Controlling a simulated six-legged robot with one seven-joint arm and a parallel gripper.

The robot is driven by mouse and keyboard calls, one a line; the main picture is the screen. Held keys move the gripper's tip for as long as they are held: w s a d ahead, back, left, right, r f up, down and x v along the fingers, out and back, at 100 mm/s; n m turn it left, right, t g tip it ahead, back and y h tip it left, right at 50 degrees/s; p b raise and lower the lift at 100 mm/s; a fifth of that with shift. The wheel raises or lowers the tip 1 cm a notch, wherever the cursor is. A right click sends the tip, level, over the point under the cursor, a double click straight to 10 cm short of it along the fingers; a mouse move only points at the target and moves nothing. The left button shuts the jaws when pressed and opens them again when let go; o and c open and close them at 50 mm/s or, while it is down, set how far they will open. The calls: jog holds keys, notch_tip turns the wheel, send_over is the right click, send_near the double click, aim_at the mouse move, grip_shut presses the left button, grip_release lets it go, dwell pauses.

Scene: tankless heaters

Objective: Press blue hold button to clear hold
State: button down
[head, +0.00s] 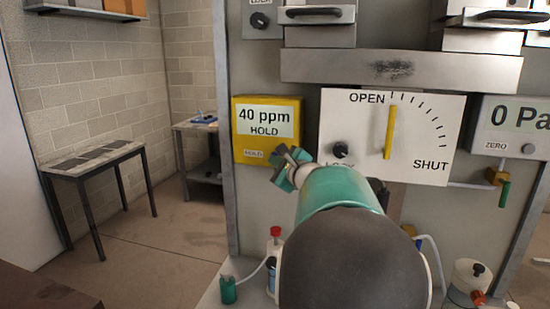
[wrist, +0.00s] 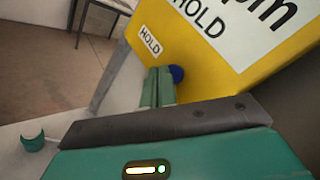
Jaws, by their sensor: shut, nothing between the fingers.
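The yellow gas meter box (head: 240,130) hangs on the panel and its display reads "40 ppm HOLD". It fills the upper right of the wrist view (wrist: 222,72), with a small "HOLD" label near its lower edge. The round blue hold button (wrist: 177,74) sits to the right of that label. My gripper (head: 285,157) is at the box's lower right corner in the head view and hides the button there. In the wrist view its teal fingers (wrist: 159,74) are shut and empty, with the tips just left of the button. I cannot tell whether they touch it.
A white OPEN/SHUT dial plate (head: 430,130) with a yellow lever (head: 390,132) and a black knob (head: 341,150) is right of the box. A grey "0 Pa" gauge (head: 510,125) is further right. Bottles (head: 275,240) stand below.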

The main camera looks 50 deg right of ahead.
jog(key=shift+d, duration=0.15)
dwell(0.5)
jog(key=shift+w+d, duration=0.2)
jog(key=shift+d, duration=0.1)
dwell(0.4)
jog(key=shift+a, duration=0.1)
jog(key=shift+s+a, duration=0.2)
jog(key=shift+a, duration=0.15)
jog(key=shift+a, duration=0.1)
jog(key=shift+s+a, duration=0.45)
jog(key=shift+a, duration=0.4)
jog(key=shift+s+a, duration=0.5)
jog(key=shift+a, duration=0.35)
jog(key=shift+s+a, duration=0.45)
jog(key=shift+a, duration=0.4)
jog(key=shift+a, duration=0.1)
